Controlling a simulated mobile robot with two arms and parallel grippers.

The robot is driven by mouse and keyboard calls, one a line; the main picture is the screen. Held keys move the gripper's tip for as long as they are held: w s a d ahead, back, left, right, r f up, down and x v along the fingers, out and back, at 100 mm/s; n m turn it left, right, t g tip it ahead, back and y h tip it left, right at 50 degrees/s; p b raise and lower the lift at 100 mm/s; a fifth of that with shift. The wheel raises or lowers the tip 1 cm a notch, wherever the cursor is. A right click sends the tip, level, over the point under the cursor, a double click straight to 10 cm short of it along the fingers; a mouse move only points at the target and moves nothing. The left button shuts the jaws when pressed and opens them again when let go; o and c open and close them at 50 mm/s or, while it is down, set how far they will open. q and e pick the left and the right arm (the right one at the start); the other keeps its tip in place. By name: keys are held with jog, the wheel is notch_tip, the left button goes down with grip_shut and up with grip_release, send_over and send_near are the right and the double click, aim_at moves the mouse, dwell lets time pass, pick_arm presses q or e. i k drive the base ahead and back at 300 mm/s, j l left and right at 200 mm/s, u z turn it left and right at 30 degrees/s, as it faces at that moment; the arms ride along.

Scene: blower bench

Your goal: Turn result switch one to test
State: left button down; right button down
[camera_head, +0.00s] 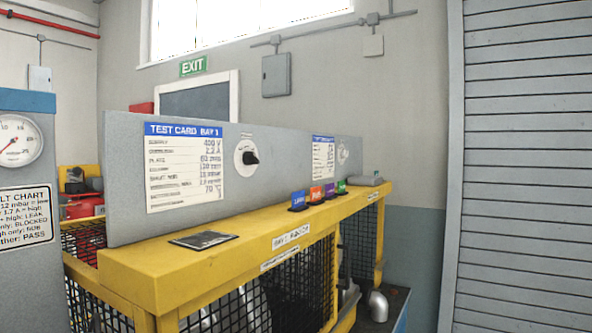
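A rotary switch (246,152) with a black knob on a round white plate sits on the grey upright panel (280,160), right of the large test card (186,165) headed "TEST CARD BAY 1". The knob appears to point to the right. Its markings are too small to read. A second round white dial (342,153) sits further along the panel, beside a smaller card (323,158), and its setting cannot be told. Neither of my grippers shows in the head view.
The panel stands on a yellow bench frame (220,260) with black mesh sides. A dark plate (203,240) and several small coloured labelled blocks (316,194) lie on its top. A grey cabinet (25,275) with a gauge (18,140) stands at left, a shutter (525,170) at right.

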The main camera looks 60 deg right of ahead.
aim_at(249, 158)
jog(key=z, duration=2.05)
jog(key=l, duration=0.1)
